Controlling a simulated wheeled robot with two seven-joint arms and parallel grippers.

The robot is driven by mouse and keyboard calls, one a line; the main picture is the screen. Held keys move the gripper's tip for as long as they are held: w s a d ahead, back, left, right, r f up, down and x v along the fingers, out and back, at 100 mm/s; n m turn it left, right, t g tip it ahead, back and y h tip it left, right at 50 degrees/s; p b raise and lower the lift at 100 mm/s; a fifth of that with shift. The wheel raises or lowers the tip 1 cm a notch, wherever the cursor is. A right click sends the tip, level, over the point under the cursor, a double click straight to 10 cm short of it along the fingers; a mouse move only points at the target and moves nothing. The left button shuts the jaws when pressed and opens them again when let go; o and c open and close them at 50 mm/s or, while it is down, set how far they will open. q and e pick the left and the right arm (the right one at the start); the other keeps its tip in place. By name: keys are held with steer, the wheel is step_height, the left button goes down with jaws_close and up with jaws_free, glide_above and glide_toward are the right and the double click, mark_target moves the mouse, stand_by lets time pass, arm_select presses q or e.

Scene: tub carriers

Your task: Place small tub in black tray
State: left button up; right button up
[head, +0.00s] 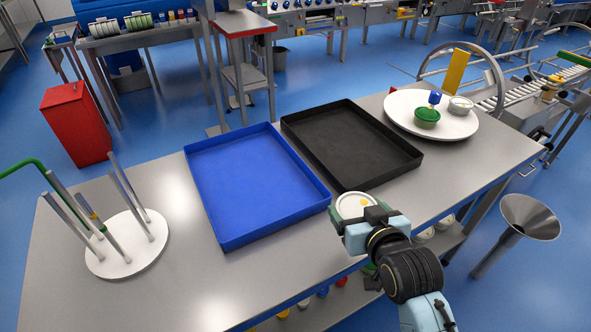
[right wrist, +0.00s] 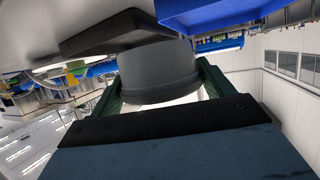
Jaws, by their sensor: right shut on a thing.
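The small tub (head: 352,204) has a pale lid with a small yellow spot on top, seen in the head view. My right gripper (head: 362,220) is shut on it, near the front edge of the table. In the right wrist view the tub (right wrist: 157,72) looks grey and sits between the two fingers. The black tray (head: 350,145) is empty and lies just beyond the gripper; its dark underside or edge (right wrist: 112,36) shows in the right wrist view. The tub is outside the tray, by its near wall. My left gripper is not in view.
An empty blue tray (head: 255,185) lies left of the black tray. A round white plate (head: 455,122) at the right holds a green tub (head: 427,117) and a pale one (head: 460,105). A white stand with upright rods (head: 127,245) is at the left.

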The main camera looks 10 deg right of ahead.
steer(key=w+n+y+p, duration=0.1)
steer(key=w+p, duration=0.1)
steer(key=w, duration=0.5)
step_height(320, 180, down, 5)
steer(key=shift+w+f+b, duration=0.15)
steer(key=shift+b, duration=0.6)
arm_select(q)
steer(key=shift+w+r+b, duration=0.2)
steer(key=shift+b, duration=0.15)
arm_select(e)
steer(key=shift+f, duration=2.05)
steer(key=shift+f, duration=0.15)
steer(key=o, duration=1.1)
steer(key=shift+c, duration=0.2)
